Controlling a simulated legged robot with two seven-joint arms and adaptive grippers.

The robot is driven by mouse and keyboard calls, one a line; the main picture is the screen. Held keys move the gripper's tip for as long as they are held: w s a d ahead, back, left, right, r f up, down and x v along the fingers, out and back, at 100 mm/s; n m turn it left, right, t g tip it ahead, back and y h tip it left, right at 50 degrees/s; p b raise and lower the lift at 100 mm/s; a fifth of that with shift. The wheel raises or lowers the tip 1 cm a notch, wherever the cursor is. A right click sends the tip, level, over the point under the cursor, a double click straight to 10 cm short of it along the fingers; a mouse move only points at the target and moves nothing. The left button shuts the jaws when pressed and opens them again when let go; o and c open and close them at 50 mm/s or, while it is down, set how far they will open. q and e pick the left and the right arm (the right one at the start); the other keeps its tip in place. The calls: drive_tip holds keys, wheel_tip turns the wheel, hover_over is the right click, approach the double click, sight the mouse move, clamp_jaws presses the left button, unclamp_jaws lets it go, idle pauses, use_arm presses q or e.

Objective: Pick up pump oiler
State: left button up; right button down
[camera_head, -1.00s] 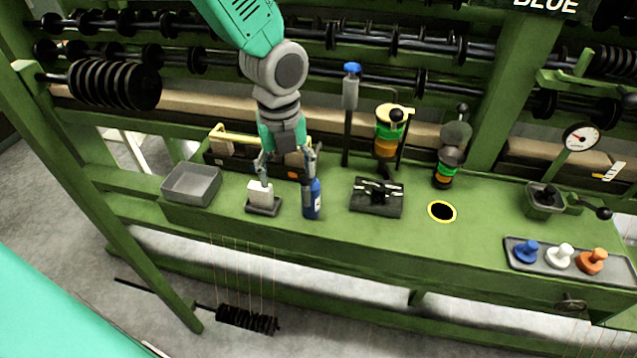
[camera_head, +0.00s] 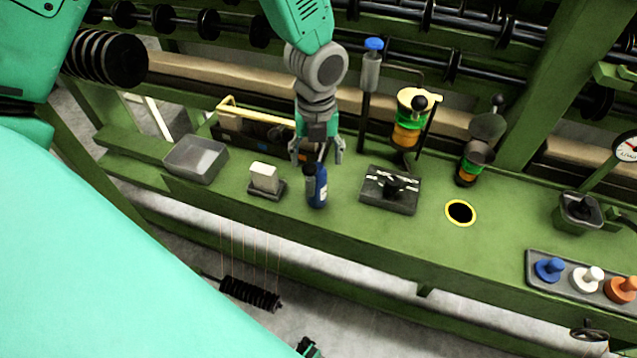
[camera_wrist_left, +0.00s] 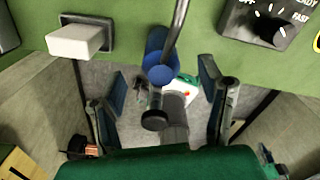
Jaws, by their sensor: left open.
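The pump oiler, a small dark blue bottle (camera_head: 318,188) with a pale label and a dark top, stands upright on the green bench. My left gripper (camera_head: 317,154) is open just above and behind it, its fingers pointing down on either side of its top. In the left wrist view the blue oiler body (camera_wrist_left: 157,48) lies beyond the fingertips, with a thin grey tube and a dark knob (camera_wrist_left: 155,120) reaching between the open fingers (camera_wrist_left: 163,95). I see no contact between fingers and bottle. My right gripper is not in view.
A white block on a dark base (camera_head: 264,178) stands close left of the oiler, with a grey tray (camera_head: 196,158) farther left. A black switch box (camera_head: 390,190) is to the right, then a yellow-rimmed hole (camera_head: 460,213). A blue-topped post (camera_head: 371,70) rises behind.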

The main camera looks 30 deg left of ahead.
sight(317, 176)
use_arm(q)
drive_tip(key=f, duration=0.5)
drive_tip(key=shift+s+d+f, duration=0.15)
drive_tip(key=shift+s, duration=0.15)
clamp_jaws()
